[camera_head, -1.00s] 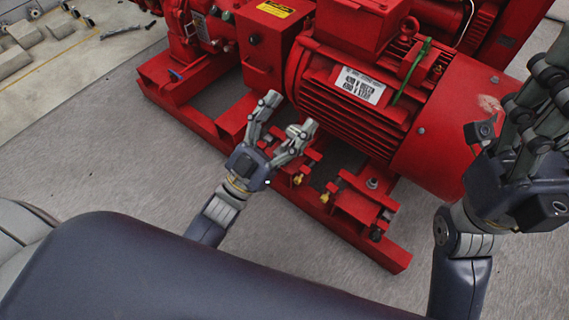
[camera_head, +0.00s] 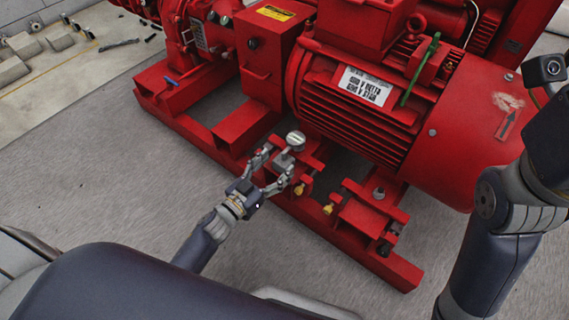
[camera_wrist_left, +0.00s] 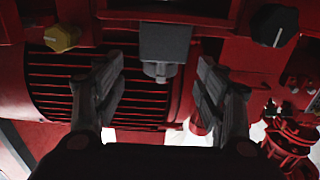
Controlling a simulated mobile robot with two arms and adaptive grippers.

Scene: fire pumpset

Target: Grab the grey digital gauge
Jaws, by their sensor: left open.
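The grey digital gauge shows in the head view as a round grey head (camera_head: 295,140) on a small grey body, at the red base in front of the motor. In the left wrist view a grey block with a short fitting below it, seemingly part of this gauge (camera_wrist_left: 165,42), is at top centre. My left gripper (camera_head: 274,167) is open, with its fingers at either side of the gauge's lower body. In the left wrist view its two fingers (camera_wrist_left: 160,90) stand apart with the fitting between them; I cannot tell whether they touch it.
The red motor (camera_head: 365,105) and red base rail (camera_head: 345,235) are close behind and beside the gauge. Yellow valve knobs (camera_head: 328,210) sit to its right; a yellow knob (camera_wrist_left: 62,38) and black knob (camera_wrist_left: 275,25) flank it in the wrist view. Grey floor (camera_head: 110,180) is clear at left.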

